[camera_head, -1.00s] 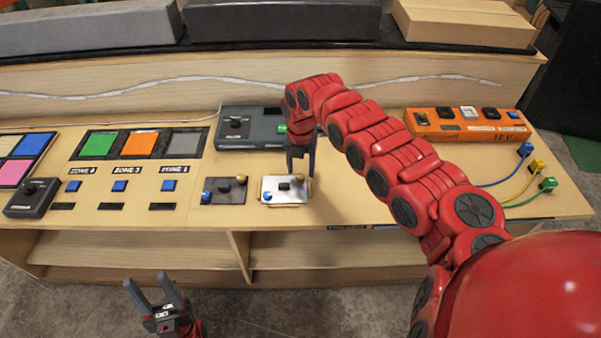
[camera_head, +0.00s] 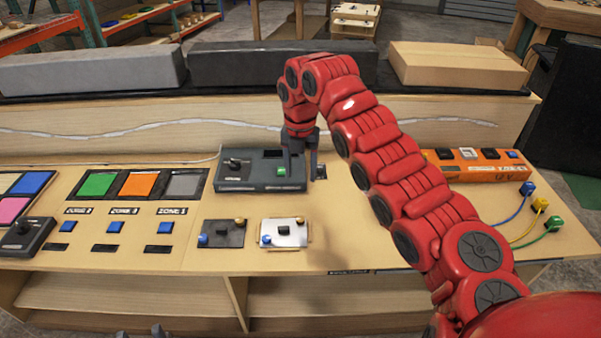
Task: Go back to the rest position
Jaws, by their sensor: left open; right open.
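My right gripper (camera_head: 304,172) hangs from the red arm that comes in from the right. It points down, is open and empty, and is above the bench just right of the grey device with the green button (camera_head: 262,171). My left gripper (camera_head: 143,333) only shows its fingertips at the bottom edge, in front of the bench; they are apart with nothing seen between them. The silver plate (camera_head: 284,232) with a black switch and the dark plate (camera_head: 221,234) lie on the bench below my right gripper, clear of it.
An orange power box (camera_head: 475,165) stands at the right, partly behind my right arm, with blue, yellow and green cable plugs (camera_head: 540,204) nearby. Zone panels (camera_head: 140,185) and blue buttons (camera_head: 111,226) are at the left. Boxes (camera_head: 457,65) line the back ledge.

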